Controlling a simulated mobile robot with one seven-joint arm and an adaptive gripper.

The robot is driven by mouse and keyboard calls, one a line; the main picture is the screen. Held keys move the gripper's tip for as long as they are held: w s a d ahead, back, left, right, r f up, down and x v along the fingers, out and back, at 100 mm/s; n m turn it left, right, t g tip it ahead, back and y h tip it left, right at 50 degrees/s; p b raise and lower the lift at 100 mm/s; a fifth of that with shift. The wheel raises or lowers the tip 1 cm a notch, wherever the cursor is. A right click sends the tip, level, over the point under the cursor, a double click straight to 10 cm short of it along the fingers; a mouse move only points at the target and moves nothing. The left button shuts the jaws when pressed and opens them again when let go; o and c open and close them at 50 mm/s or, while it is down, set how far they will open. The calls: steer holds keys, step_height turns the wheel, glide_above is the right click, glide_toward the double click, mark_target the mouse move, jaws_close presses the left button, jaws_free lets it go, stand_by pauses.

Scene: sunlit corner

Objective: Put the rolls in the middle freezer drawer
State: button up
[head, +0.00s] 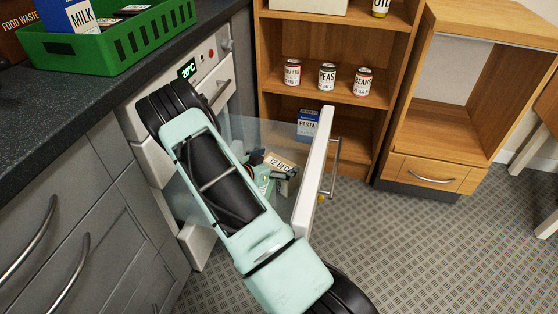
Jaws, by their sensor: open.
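A freezer drawer is pulled out, with a white front (314,178) and clear walls. A closed front shows above it and a white one below. Inside it lies a pack with a pale "12 DEC" label (282,162); I cannot tell whether this is the rolls. A green and white pack (263,181) is beside it. My gripper (262,164) is low in the drawer area beside the labelled pack, mostly hidden behind my arm. It is open; whether it touches the pack is unclear. No other rolls can be made out.
A green crate (122,46) with a milk carton (72,14) stands on the dark worktop (45,105) at upper left. Shelves behind hold tins (327,78) and a blue pasta box (307,124). A wooden cabinet (430,150) stands right. The floor at lower right is clear.

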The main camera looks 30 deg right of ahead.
steer(key=shift+r, duration=0.15)
steer(key=shift+r+p+v, duration=0.2)
steer(key=shift+p+v, duration=0.9)
steer(key=shift+v, duration=2)
steer(key=shift+r+p+v, duration=0.2)
steer(key=shift+p+v, duration=0.85)
steer(key=shift+v, duration=2.05)
steer(key=shift+d, duration=0.15)
